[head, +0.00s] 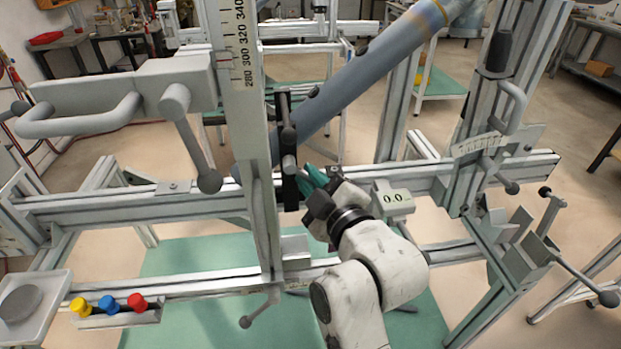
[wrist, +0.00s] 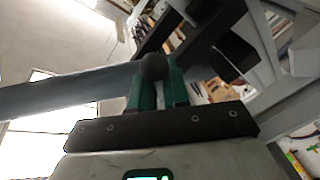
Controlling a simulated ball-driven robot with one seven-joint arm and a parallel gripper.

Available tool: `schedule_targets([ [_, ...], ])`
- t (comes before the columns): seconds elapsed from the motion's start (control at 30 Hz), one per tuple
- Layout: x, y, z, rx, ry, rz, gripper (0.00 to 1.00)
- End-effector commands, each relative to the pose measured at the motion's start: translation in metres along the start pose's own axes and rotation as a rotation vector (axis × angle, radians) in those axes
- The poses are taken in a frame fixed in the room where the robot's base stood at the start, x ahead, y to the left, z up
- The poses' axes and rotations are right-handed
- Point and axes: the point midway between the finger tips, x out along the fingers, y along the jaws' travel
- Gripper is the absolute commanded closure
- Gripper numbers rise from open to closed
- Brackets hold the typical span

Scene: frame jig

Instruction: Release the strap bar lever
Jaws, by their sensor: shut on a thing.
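The black strap bar (head: 291,190) stands upright just right of the scale post, against the blue-grey frame tube. Small dark knobs show on it in the head view. My gripper (head: 309,176) reaches it from the lower right with its green fingers. In the wrist view, the lever's dark round knob (wrist: 153,66) sits between the two green fingers of my gripper (wrist: 156,88), which are shut on it. The rest of the lever is mostly hidden behind the knob and fingers.
The scale post (head: 236,80) rises close left of my gripper. The diagonal tube (head: 370,72) passes above it. Horizontal rails (head: 120,205) run behind and below. Yellow, blue and red knobs (head: 108,305) stand at lower left.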

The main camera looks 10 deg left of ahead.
Motion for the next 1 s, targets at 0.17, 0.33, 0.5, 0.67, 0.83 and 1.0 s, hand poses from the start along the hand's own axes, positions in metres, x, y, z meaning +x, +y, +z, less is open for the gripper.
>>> schedule_targets([
  [0.17,-0.0024,0.0068,0.0065,-0.109,-0.046,-0.029,1.00],
  [0.33,-0.0027,0.0058,0.0092,-0.126,-0.052,-0.033,1.00],
  [0.5,-0.0029,0.0058,0.0109,-0.124,-0.055,-0.033,0.82],
  [0.67,-0.0031,0.0062,0.0115,-0.124,-0.056,-0.032,0.67],
  [0.83,-0.0025,0.0060,0.0079,-0.124,-0.049,-0.031,0.63],
  [1.0,-0.0053,0.0061,0.0061,-0.124,-0.045,-0.030,0.63],
])
